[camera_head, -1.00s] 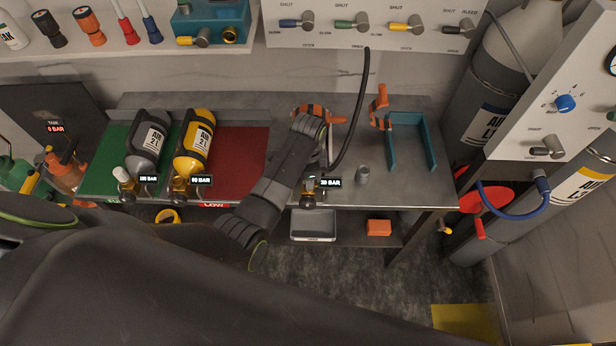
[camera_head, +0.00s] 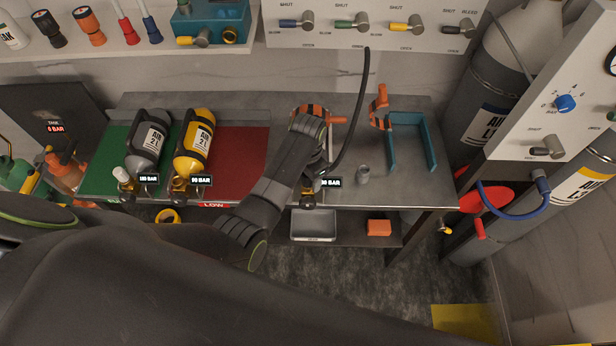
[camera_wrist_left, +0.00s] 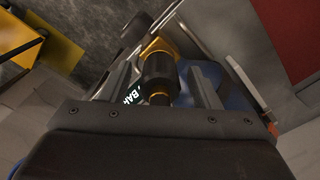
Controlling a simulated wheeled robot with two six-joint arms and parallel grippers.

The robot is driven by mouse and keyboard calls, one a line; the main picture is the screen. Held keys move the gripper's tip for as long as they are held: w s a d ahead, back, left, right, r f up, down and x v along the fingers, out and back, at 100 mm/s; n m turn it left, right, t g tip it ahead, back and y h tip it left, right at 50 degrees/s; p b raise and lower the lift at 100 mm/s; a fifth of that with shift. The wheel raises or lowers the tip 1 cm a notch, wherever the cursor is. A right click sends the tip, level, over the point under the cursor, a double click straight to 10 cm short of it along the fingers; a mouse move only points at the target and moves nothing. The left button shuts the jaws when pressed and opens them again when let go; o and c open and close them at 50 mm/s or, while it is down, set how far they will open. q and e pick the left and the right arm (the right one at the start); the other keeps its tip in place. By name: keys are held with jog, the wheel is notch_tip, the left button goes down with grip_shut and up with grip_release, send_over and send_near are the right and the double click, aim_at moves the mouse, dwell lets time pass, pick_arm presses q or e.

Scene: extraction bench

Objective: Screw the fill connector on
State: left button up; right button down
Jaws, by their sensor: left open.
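The fill connector appears to be the black collar with brass rings (camera_wrist_left: 160,75) in the left wrist view, in line with a brass valve (camera_wrist_left: 160,46). My left gripper (camera_wrist_left: 162,82) is open, with one finger on each side of the collar; I cannot tell whether they touch it. In the head view my left gripper (camera_head: 314,166) reaches down at the bench's front edge, over a valve (camera_head: 308,197) with a pressure tag. My arm hides the cylinder behind it and most of the connector. A black hose (camera_head: 361,100) runs down to this spot. My right gripper is not in view.
A grey cylinder (camera_head: 146,150) and a yellow cylinder (camera_head: 195,145) lie left on green and red mats. A small grey cap (camera_head: 363,175) and a teal bracket (camera_head: 427,145) are to the right. An orange clamp (camera_head: 380,105) stands behind. Bare bench lies between cap and bracket.

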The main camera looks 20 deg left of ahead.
pick_arm(q)
jog(key=n, duration=0.5)
jog(key=shift+n, duration=0.3)
jog(key=n, duration=0.5)
jog(key=shift+n, duration=0.3)
jog(key=n, duration=1)
jog(key=shift+n, duration=0.4)
jog(key=shift+c, duration=0.5)
